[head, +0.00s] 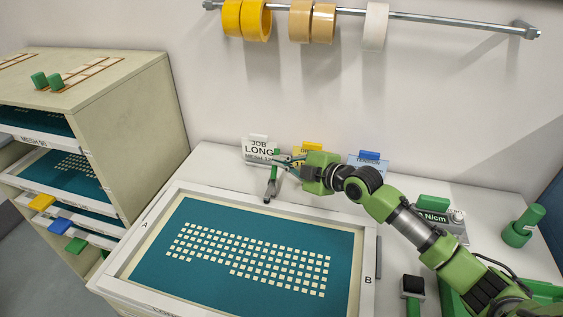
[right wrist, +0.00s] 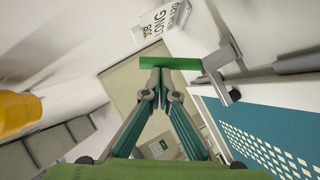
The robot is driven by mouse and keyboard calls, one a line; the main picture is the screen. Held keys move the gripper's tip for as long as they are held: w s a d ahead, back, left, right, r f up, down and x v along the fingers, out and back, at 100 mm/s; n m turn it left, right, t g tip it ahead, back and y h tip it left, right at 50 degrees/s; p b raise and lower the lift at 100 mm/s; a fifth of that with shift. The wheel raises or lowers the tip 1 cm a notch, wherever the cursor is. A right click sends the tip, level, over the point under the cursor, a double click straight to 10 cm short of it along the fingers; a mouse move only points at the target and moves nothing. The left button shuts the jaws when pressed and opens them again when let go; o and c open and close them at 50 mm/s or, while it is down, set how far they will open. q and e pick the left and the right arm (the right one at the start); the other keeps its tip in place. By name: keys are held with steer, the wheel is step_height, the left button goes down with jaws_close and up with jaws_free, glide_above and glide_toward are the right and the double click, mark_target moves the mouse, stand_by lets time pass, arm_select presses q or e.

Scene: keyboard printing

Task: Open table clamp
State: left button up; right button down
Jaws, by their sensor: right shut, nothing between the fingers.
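The table clamp (head: 271,185) stands at the back edge of the framed screen (head: 203,194), with a grey metal body and a green handle. In the right wrist view its green handle (right wrist: 183,64) lies across, just beyond my fingertips, and its grey metal arm (right wrist: 223,88) is to the right. My right gripper (head: 278,161) reaches in from the right at the clamp's upper part; it also shows in the right wrist view (right wrist: 160,75). It is shut with nothing between the fingers. The tips look close to the handle; I cannot tell whether they touch. My left gripper is out of view.
Job cards (head: 259,149) stand behind the clamp by the wall. A shelf rack (head: 120,95) is at left. Tape rolls (head: 255,20) hang on a rail above.

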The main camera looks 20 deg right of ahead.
steer(key=shift+w+d+f+m+g, duration=0.1)
steer(key=shift+w+d+m+g, duration=0.2)
steer(key=shift+w+m+g, duration=0.1)
steer(key=w+m+g+b, duration=0.1)
steer(key=w+d+f+m+g+y+b, duration=0.1)
steer(key=w+d+f+m+g+b, duration=0.1)
steer(key=b, duration=0.1)
steer(key=shift+w+d+f+m+g+y+b, duration=0.25)
steer(key=shift+w+f+m+g+y+b, duration=0.3)
steer(key=shift+f+m+g+y+b, duration=0.35)
steer(key=shift+d+f+g+b, duration=0.1)
steer(key=shift+g+b, duration=0.2)
steer(key=shift+w+f+b, duration=0.15)
steer(key=shift+f+b, duration=0.1)
steer(key=shift+b, duration=0.1)
steer(key=shift+d, duration=0.1)
